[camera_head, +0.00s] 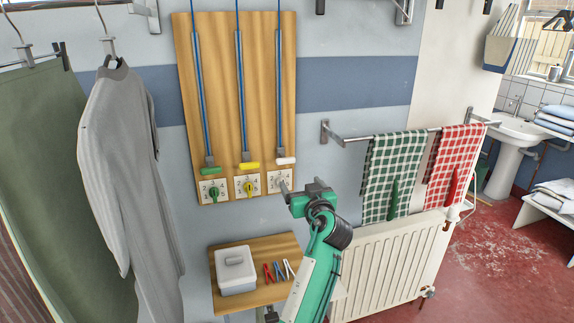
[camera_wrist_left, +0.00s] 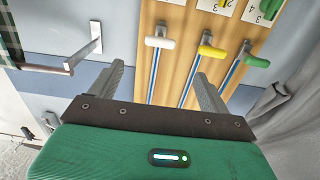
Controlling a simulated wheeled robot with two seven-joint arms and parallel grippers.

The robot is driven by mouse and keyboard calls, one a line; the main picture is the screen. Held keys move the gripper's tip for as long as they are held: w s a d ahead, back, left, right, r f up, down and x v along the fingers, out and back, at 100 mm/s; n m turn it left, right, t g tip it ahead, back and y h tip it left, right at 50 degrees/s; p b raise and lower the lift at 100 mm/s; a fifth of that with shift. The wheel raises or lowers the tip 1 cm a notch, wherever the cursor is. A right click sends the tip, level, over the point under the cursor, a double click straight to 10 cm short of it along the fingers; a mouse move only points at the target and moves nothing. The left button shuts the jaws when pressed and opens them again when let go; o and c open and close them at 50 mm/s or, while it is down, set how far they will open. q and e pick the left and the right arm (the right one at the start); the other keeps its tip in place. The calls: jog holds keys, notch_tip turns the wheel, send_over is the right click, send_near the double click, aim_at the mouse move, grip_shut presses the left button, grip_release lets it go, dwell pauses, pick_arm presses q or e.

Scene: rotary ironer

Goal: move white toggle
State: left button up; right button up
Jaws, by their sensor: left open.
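The white toggle (camera_head: 286,160) is a small white crossbar at the lower end of the right-hand blue cord on a wooden wall board (camera_head: 222,90). Beside it hang a yellow toggle (camera_head: 250,165) and a green toggle (camera_head: 211,170). My left gripper (camera_head: 301,188) is open and empty, just below and right of the white toggle in the head view. In the left wrist view, the white toggle (camera_wrist_left: 160,42) appears between and beyond the two fingers (camera_wrist_left: 159,74), apart from them. The dial under the white toggle is partly hidden by my gripper. My right gripper is not in view.
Numbered cards with dials (camera_head: 247,188) sit under the toggles. Below, a wooden shelf (camera_head: 255,299) holds a white lidded box (camera_head: 235,272) and coloured pegs (camera_head: 277,271). At right are a towel rail with checked towels (camera_head: 393,165) and a radiator (camera_head: 385,270). Clothes (camera_head: 120,170) hang at left.

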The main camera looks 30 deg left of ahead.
aim_at(287, 162)
pick_arm(q)
jog(key=p+x, duration=0.1)
jog(key=x, duration=0.3)
jog(key=p+x, duration=0.2)
jog(key=x, duration=0.2)
jog(key=p+x, duration=0.1)
jog(key=x, duration=0.3)
jog(key=shift+w+a+r+p, duration=0.1)
jog(key=shift+a+r+p, duration=0.1)
jog(key=shift+r+p, duration=0.15)
jog(key=shift+w+a+f, duration=0.15)
jog(key=shift+w+a, duration=0.3)
jog(key=shift+a, duration=0.1)
jog(key=c, duration=1.4)
notch_tip(287, 162, up, 35)
jog(key=p, duration=0.6)
jog(key=shift+s+f, duration=0.1)
